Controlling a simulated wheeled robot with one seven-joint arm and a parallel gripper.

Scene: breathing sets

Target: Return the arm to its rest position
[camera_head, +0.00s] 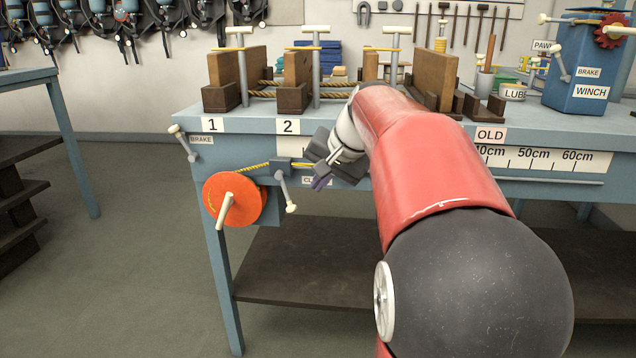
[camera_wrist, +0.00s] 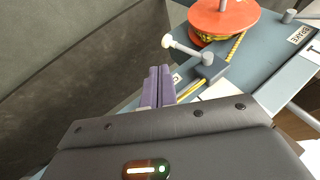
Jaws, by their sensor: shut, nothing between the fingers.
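My gripper (camera_head: 320,184) is at the front edge of the blue workbench (camera_head: 350,117), just right of the orange winch drum (camera_head: 234,200). In the wrist view its two purple fingers (camera_wrist: 158,86) lie side by side, shut with nothing between them. A white-knobbed lever (camera_head: 286,191) stands between the drum and my gripper; it also shows in the wrist view (camera_wrist: 186,47) beyond the fingertips. I cannot tell the exact gap between fingers and lever. My red arm reaches from the lower right up to the bench front and hides part of the bench and its ruler.
A brake lever (camera_head: 184,143) juts from the bench's left corner. Wooden blocks (camera_head: 238,70) with upright T-handles and ropes stand on the bench. A blue winch box (camera_head: 590,65) is at the right. A dark lower shelf (camera_head: 300,262) lies below.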

